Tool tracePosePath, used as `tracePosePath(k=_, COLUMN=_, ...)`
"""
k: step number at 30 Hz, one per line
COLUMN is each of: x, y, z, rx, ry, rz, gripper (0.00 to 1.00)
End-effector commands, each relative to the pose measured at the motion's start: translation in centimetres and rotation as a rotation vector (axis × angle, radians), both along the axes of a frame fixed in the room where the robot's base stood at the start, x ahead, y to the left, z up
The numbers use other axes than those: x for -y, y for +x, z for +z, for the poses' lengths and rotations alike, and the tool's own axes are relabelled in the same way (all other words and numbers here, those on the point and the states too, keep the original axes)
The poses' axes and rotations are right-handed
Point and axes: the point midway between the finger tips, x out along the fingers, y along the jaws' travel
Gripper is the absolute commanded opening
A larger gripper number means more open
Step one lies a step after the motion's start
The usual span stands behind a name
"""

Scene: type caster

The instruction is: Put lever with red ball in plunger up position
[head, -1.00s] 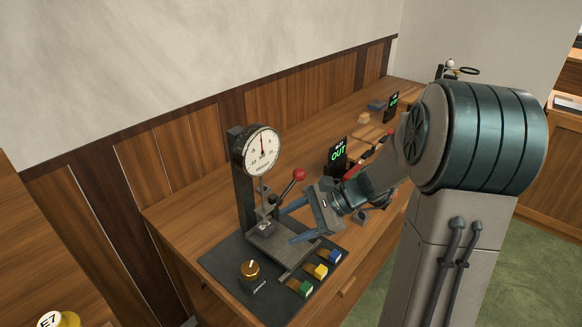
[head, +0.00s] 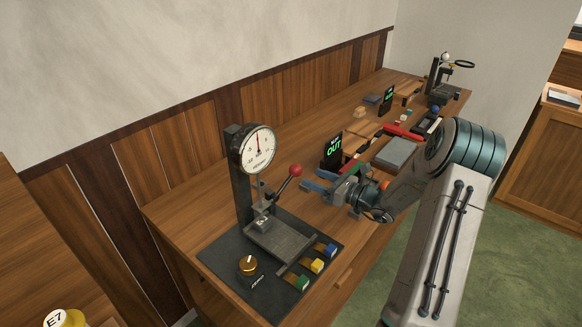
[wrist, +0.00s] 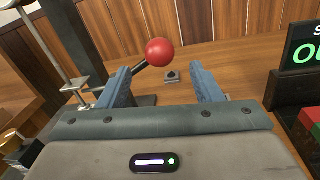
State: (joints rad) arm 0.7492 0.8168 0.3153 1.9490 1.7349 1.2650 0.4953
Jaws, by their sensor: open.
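The lever's red ball (head: 295,170) sits at the upper end of a short dark arm that slants up and to the right from the gauge stand. The stand carries a round white dial (head: 258,150) on a black column, with a thin plunger below it above a grey plate (head: 280,243). My gripper (head: 313,180) is open and empty, just right of the ball in the head view. In the wrist view the red ball (wrist: 159,52) shows beyond the fingertips, nearer the left finger (wrist: 117,88). I see no contact with it.
A black base holds a brass knob (head: 248,265) and green, yellow and blue blocks (head: 317,266). A black display reading OUT (head: 333,150) stands behind my gripper. Further back are a grey box (head: 396,152) and a second stand (head: 440,80). The wood-panelled wall runs behind.

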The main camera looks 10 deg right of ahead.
Motion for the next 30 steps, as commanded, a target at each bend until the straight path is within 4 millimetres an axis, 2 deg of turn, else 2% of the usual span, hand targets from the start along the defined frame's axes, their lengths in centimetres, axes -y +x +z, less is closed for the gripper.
tracePosePath(k=1, x=-1.0, y=0.8, z=0.2, rx=-0.002, ry=0.001, rz=0.004, gripper=0.59)
tracePosePath(k=6, x=-3.6, y=3.4, z=0.3, rx=-0.001, ry=0.0, rz=0.004, gripper=0.59)
tracePosePath(k=12, x=-5.7, y=5.6, z=0.1, rx=0.0, ry=0.0, rz=0.002, gripper=0.59)
tracePosePath(k=18, x=-6.6, y=6.6, z=0.0, rx=-0.001, ry=-0.002, rz=0.0, gripper=0.59)
tracePosePath(k=26, x=-6.6, y=6.7, z=0.0, rx=-0.001, ry=-0.002, rz=0.0, gripper=0.59)
tracePosePath(k=28, x=-6.6, y=6.7, z=0.0, rx=-0.001, ry=-0.002, rz=0.0, gripper=0.45)
tracePosePath(k=30, x=-6.6, y=6.7, z=0.0, rx=-0.001, ry=-0.002, rz=0.0, gripper=0.26)
